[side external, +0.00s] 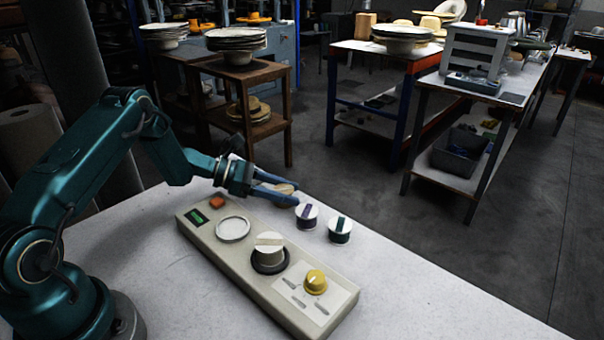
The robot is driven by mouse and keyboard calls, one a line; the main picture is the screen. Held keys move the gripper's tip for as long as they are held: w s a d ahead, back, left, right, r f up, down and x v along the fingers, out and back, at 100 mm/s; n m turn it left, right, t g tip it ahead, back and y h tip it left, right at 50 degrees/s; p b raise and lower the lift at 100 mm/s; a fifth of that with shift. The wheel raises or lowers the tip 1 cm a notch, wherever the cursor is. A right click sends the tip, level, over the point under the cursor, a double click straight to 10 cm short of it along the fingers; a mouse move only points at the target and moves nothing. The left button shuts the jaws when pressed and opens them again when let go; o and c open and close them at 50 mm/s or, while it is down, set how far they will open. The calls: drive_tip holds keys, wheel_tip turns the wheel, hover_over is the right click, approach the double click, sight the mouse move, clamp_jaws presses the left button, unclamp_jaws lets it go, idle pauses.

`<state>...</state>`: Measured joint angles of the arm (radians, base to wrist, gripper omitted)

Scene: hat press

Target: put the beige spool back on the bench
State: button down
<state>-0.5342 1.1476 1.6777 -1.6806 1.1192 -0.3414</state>
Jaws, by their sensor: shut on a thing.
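My gripper (278,189) has blue fingers and is shut on the beige spool (285,188), whose pale top shows between the fingertips. The fingers hide most of the spool's side, so I cannot tell whether it touches the bench. The white bench (420,290) lies below, and the gripper is just past the press unit's far edge. A white-topped spool with a purple band (306,214) stands upright just in front of and to the right of the fingertips. A similar spool with a green band (340,230) stands farther right.
The bench right of the spools is clear.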

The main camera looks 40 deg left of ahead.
drive_tip(key=shift+c, duration=1.4)
unclamp_jaws()
